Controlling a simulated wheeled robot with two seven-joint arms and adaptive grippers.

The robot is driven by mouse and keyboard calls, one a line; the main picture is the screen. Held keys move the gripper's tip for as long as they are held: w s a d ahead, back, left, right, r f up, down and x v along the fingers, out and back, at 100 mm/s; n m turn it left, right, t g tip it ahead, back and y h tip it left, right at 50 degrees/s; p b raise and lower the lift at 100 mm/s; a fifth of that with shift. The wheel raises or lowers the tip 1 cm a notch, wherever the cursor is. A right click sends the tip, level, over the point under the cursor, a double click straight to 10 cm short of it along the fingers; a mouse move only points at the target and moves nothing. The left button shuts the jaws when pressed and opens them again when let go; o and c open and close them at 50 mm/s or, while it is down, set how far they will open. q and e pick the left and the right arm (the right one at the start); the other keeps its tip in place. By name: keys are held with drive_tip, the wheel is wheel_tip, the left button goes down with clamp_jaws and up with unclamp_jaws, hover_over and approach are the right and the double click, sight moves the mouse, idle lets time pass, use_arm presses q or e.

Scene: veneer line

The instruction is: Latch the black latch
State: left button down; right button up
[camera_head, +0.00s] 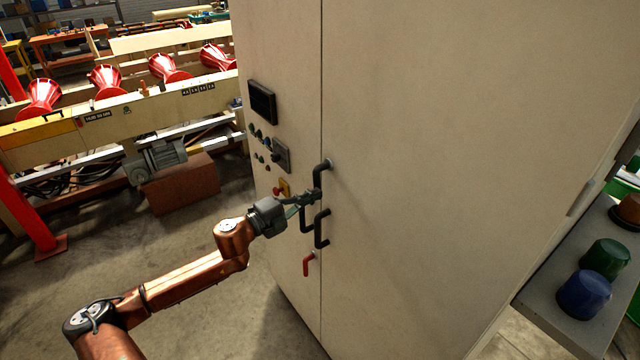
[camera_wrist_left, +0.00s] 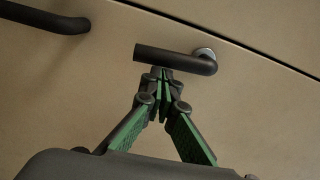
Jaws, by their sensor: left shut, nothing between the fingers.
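The black latch (camera_head: 318,178) is a bent bar on the tall beige cabinet, by the seam between its panels. In the head view its pivot is at the top and its bar hangs down. In the left wrist view the latch (camera_wrist_left: 168,58) has a round metal pivot at its right end. My left gripper (camera_head: 312,196) is shut and empty, its fingertips at the free part of the latch bar. In the left wrist view the gripper (camera_wrist_left: 163,76) meets the bar's lower edge; I cannot tell whether it touches. My right gripper is not in view.
A black door handle (camera_head: 321,231) is just below the latch, and a red lever (camera_head: 308,264) lower still. A control panel with a dark screen (camera_head: 262,102) is to the left. A shelf (camera_head: 545,292) with coloured knobs stands at the right. The floor in front is clear.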

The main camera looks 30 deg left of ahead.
use_arm(q)
drive_tip(key=shift+w+a+f+m, duration=0.1)
drive_tip(key=shift+a+m, duration=0.15)
drive_tip(key=shift+m, duration=0.15)
idle(0.4)
drive_tip(key=s, duration=1.1)
drive_tip(key=shift+s, duration=0.35)
